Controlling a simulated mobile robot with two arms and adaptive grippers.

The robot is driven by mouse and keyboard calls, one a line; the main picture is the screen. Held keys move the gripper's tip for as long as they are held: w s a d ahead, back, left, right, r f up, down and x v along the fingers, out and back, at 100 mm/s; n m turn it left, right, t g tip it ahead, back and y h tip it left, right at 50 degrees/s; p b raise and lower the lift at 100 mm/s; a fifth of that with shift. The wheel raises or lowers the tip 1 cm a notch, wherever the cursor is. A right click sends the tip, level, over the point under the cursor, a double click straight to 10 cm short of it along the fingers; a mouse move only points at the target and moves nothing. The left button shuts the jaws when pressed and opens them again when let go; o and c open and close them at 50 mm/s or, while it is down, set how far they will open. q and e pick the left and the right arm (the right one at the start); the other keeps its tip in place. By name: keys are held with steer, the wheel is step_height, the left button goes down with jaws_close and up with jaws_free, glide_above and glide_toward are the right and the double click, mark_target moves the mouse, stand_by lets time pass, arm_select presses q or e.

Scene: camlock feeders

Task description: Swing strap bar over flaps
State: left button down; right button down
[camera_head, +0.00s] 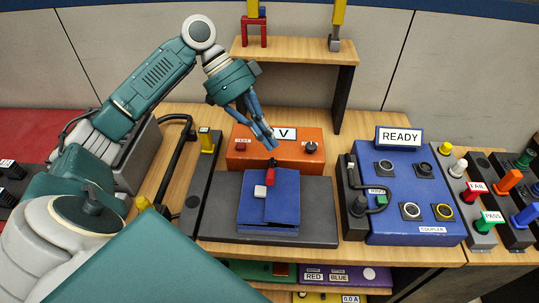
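Blue flaps (282,208) lie folded over a dark grey base (222,219) at the middle of the bench. My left gripper (268,143) hangs in front of the orange box, beyond the flaps, with blue fingers pointing down. Its fingers overlap in this view, so their opening is unclear. My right gripper is not in view.
An orange box (240,157) with a "V" label stands behind the flaps. A blue coupler panel (425,215) with a "READY" sign (399,137) stands to the right. A wooden shelf (295,52) rises at the back. Coloured levers fill the far right.

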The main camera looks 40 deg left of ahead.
mark_target(270, 170)
arm_select(q)
steer(key=f, duration=0.2)
steer(key=d+f+p, duration=0.1)
steer(key=f, duration=0.1)
steer(key=shift+s+d, duration=0.1)
steer(key=shift+d, duration=0.1)
steer(key=shift+s+f+p, duration=0.3)
steer(key=shift+s+f, duration=0.25)
steer(key=shift+f, duration=0.1)
steer(key=shift+w+f, duration=0.15)
